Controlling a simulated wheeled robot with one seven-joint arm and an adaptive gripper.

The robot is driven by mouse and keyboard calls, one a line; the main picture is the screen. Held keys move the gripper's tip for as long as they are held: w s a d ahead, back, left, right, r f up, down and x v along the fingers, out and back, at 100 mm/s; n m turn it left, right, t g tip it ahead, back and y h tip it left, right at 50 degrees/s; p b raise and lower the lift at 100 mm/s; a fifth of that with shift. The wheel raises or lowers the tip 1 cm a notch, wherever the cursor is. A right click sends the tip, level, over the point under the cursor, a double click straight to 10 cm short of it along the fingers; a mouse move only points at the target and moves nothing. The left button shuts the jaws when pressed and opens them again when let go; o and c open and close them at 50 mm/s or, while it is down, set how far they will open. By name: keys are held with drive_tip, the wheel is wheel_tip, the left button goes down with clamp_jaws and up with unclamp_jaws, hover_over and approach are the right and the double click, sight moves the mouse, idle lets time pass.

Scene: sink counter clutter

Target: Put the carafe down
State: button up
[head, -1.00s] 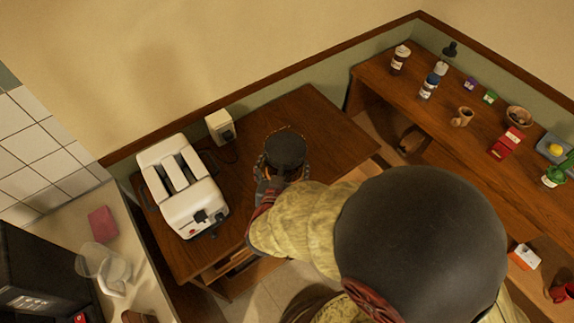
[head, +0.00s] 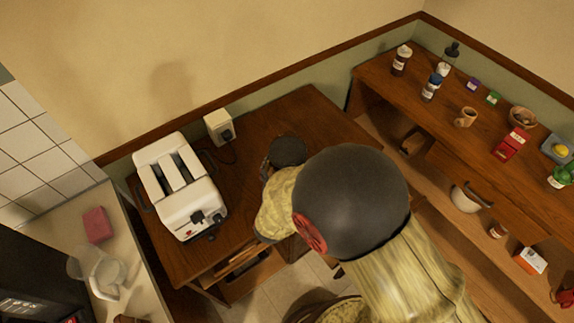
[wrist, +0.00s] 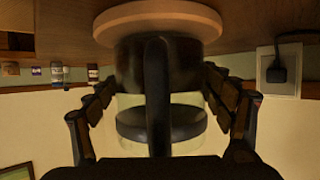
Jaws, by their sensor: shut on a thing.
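The carafe (head: 289,150) shows its round dark lid in the head view, over the wooden counter beside the toaster. In the wrist view, which is upside down, the carafe (wrist: 157,115) has a clear body, dark bands and a black handle facing the camera. A round pale wooden disc (wrist: 157,20) is at its base, by the counter top. I cannot tell whether the disc is part of the carafe, or whether there is a gap beneath. My gripper (wrist: 160,100) is shut on the carafe, with jointed fingers on both sides. My arm hides much of this in the head view.
A white toaster (head: 181,187) stands left of the carafe, with a wall outlet box (head: 219,127) behind. The counter (head: 325,120) is bare right of the carafe. A right-hand shelf holds jars, a cup (head: 466,117) and a red box (head: 511,144).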

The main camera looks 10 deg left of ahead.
drive_tip(key=shift+f, duration=0.1)
drive_tip(key=o, duration=1.6)
drive_tip(key=shift+c, duration=0.2)
drive_tip(key=shift+r, duration=0.25)
drive_tip(key=a+p+v, duration=0.1)
drive_tip(key=p+v, duration=0.1)
drive_tip(key=v, duration=1)
drive_tip(key=shift+d, duration=0.45)
